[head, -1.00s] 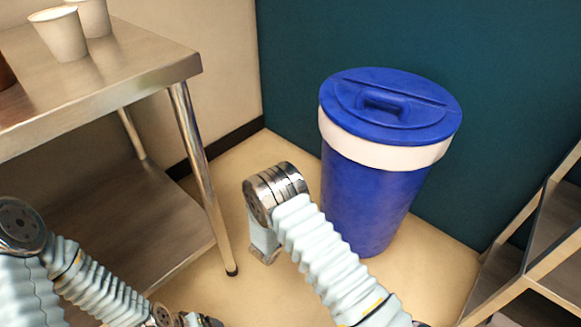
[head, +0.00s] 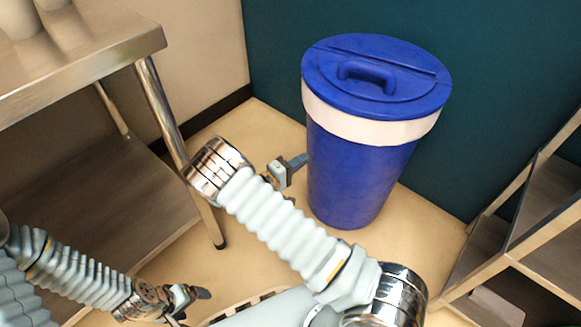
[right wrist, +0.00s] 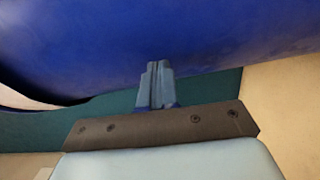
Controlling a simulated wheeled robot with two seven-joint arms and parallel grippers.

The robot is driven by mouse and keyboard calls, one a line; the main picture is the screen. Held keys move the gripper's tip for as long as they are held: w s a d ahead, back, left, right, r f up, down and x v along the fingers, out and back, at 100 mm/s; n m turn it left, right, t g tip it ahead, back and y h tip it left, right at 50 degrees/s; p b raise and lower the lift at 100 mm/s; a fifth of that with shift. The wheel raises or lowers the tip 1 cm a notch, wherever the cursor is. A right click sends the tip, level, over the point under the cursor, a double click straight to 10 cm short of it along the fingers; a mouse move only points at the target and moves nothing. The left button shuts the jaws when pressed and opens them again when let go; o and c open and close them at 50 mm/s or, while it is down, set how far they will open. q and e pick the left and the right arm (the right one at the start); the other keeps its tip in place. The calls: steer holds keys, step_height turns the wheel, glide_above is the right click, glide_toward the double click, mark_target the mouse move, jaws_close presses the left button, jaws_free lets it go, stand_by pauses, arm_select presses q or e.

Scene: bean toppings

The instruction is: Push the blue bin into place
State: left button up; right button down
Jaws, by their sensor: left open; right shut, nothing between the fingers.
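The blue bin (head: 362,180) stands upright on the floor near the teal wall, with a blue lid (head: 376,75) and a white band below it. My right gripper (head: 298,162) is shut and empty, at the left side of the bin. Its tips are close against the bin's side; I cannot tell if they touch. In the right wrist view the bin's blue side (right wrist: 200,35) fills the top, just beyond the closed fingers (right wrist: 156,75). My left gripper (head: 190,298) is low at the lower left, open and away from the bin.
A steel table (head: 80,55) with white cups (head: 18,18) stands at left, its leg near my right arm. A metal shelf rack (head: 540,215) stands at right. Bare floor (head: 430,215) lies between the bin and the rack.

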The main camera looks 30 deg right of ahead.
mark_target(315, 162)
steer(key=shift+w+d, duration=0.1)
steer(key=shift+d, duration=0.25)
steer(key=s+d, duration=0.1)
steer(key=s+d+p, duration=0.1)
steer(key=d, duration=0.1)
steer(key=shift+r, duration=0.1)
arm_select(q)
steer(key=shift+a+r, duration=0.1)
steer(key=shift+r, duration=0.4)
arm_select(e)
steer(key=shift+s+d, duration=0.15)
steer(key=shift+d, duration=0.3)
